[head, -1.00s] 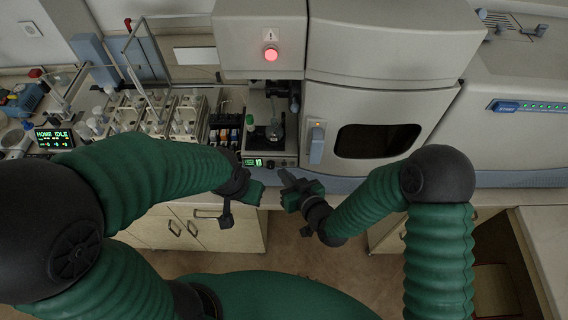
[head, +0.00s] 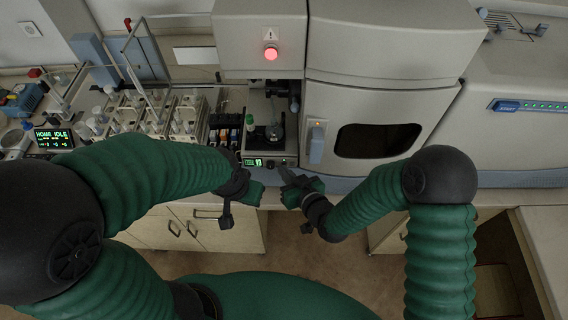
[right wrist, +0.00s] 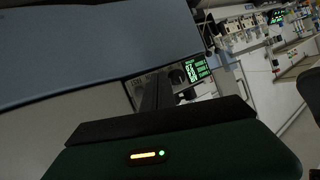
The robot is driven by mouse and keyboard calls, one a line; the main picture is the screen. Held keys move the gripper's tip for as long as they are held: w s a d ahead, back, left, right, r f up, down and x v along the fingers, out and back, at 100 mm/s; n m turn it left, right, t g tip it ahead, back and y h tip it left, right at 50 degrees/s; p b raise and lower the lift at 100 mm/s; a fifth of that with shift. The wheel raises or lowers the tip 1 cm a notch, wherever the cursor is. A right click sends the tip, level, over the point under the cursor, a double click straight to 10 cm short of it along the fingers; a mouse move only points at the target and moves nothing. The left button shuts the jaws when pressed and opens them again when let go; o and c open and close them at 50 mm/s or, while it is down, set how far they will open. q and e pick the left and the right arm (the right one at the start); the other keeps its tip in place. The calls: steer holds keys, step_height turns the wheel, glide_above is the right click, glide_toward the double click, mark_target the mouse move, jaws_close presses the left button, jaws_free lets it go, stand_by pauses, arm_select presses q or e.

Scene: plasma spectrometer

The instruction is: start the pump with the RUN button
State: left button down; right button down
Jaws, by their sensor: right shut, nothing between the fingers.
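The pump (head: 278,152) is a small unit in the bay of the spectrometer, with a lit green display (head: 252,162) on its front panel. A dark knob (head: 270,163) sits right of the display. The right wrist view also shows the display (right wrist: 196,68) and a dark round control (right wrist: 177,77). I cannot read which control is RUN. My right gripper (head: 283,171) is shut and empty, its tip just in front of the panel's right part. I cannot tell whether it touches. My left gripper (head: 256,191) hangs left of it, before the bench edge; its jaws are unclear.
Glassware racks (head: 165,115) and a HOME IDLE screen (head: 54,137) stand left.

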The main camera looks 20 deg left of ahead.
stand_by(0.5)
steer(key=shift+s+d, duration=0.2)
steer(key=shift+s, duration=0.5)
steer(key=shift+s, duration=0.1)
steer(key=s, duration=0.2)
steer(key=s+d, duration=0.1)
steer(key=s, duration=0.1)
steer(key=shift+s+d+b, duration=0.2)
steer(key=shift+s+b, duration=0.1)
steer(key=shift+b, duration=0.1)
stand_by(1.0)
